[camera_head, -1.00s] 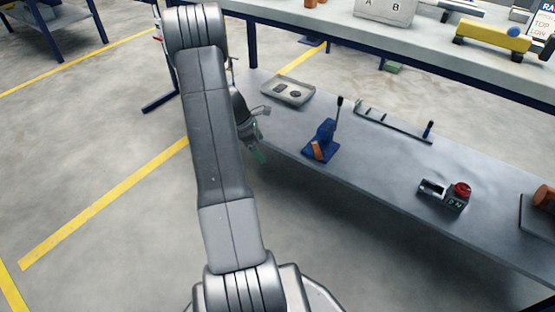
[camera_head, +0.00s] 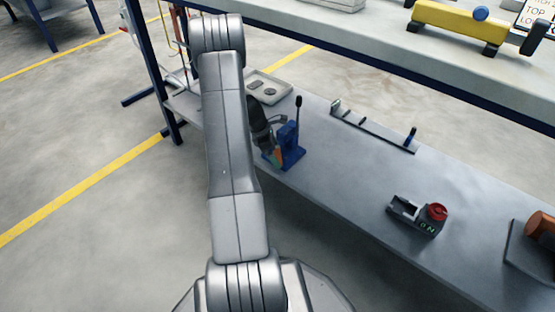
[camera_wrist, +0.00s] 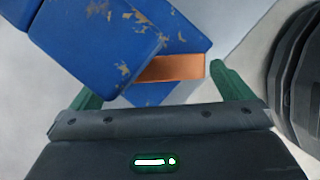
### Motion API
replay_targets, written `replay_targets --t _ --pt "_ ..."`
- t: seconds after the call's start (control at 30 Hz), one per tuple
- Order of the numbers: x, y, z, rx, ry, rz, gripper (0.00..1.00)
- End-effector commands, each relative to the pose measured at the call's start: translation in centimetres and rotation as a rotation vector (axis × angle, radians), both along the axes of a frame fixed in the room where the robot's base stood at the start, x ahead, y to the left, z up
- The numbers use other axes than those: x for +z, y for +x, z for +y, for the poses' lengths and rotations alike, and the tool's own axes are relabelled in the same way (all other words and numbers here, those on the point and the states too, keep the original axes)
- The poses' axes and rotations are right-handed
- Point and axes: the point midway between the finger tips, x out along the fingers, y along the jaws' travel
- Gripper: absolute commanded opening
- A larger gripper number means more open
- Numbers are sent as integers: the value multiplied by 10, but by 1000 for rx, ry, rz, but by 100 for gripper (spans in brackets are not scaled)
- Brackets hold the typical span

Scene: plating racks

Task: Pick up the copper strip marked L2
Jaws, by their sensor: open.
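A flat copper strip (camera_wrist: 175,69) shows in the wrist view, sticking out from a worn blue fixture (camera_wrist: 95,40). Its inner end is hidden by the blue block, and no L2 mark can be read. My gripper (camera_wrist: 152,80) is open, with its green fingers to the left and right of the strip's exposed part. Whether a finger touches the strip cannot be told. In the head view the blue fixture (camera_head: 290,152), with an upright black-knobbed lever, stands on the grey lower shelf (camera_head: 345,180). My arm and gripper partly cover its left side.
A grey tray (camera_head: 284,88) with dark pieces lies behind the fixture. A slotted rail (camera_head: 375,131) with a blue peg is to the right. A small device with a red knob (camera_head: 436,212) is further right. The upper bench (camera_head: 400,62) overhangs the back.

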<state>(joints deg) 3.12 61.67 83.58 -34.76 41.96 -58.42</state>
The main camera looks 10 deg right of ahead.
Motion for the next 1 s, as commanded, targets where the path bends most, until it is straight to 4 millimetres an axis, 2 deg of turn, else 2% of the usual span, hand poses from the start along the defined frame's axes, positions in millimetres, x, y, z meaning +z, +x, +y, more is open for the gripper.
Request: replay_targets --t 0.17,0.27,0.4,0.43,0.77,1.0 --pt "1 0 0 0 0 -1 100" --pt "1 0 0 0 0 -1 84" --pt "1 0 0 1 0 -2 57" --pt "1 0 0 1 0 -2 54" --pt "6 1 0 1 0 -2 54" --pt "30 1 0 0 0 -3 54"
